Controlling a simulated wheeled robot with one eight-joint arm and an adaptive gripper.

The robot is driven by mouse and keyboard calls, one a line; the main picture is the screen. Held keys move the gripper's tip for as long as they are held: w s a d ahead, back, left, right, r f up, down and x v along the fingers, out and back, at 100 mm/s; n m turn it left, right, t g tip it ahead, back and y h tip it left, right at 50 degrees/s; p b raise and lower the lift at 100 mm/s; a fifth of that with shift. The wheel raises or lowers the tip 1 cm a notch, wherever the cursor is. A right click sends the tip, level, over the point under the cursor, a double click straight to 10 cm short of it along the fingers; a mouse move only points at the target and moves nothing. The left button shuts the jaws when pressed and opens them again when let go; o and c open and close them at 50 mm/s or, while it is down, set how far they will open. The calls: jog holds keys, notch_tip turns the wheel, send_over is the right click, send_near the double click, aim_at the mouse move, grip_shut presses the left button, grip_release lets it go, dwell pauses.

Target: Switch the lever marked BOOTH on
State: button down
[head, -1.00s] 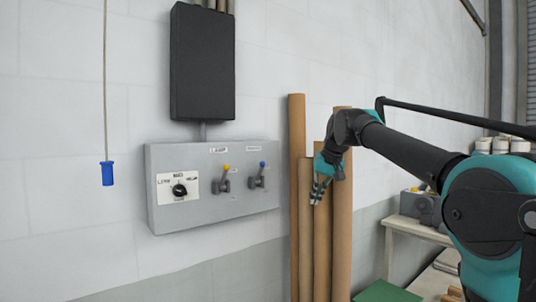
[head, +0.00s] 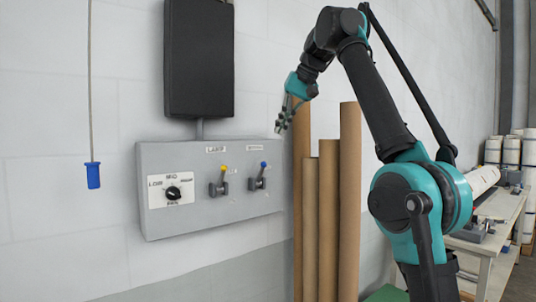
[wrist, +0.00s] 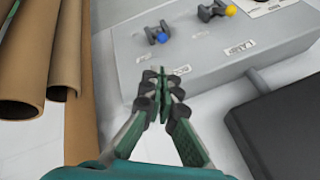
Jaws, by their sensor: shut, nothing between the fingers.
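A grey control box (head: 205,220) on the wall carries two levers side by side. The left lever has a yellow tip (head: 222,172), and the right lever has a blue tip (head: 261,171). Both handles point up. A small label sits above each; the left one seems to read LAMP, the right one (head: 255,149) is too small to read surely.
A rotary selector knob (head: 173,192) is on the box's left part. A black box (head: 198,60) hangs above. A blue pull handle (head: 93,175) dangles at left. Brown cardboard tubes (head: 328,220) stand against the wall right of the control box. A bench (head: 490,235) is at right.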

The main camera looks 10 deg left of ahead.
send_over(261, 174)
jog(key=d, duration=0.2)
jog(key=shift+w+f, duration=0.15)
jog(key=shift+f, duration=1.3)
jog(key=shift+w+f, duration=0.15)
jog(key=shift+f, duration=1.25)
jog(key=shift+w+f, duration=0.15)
jog(key=shift+f, duration=1.3)
jog(key=shift+s+d+f, duration=0.1)
jog(key=shift+s+d, duration=0.1)
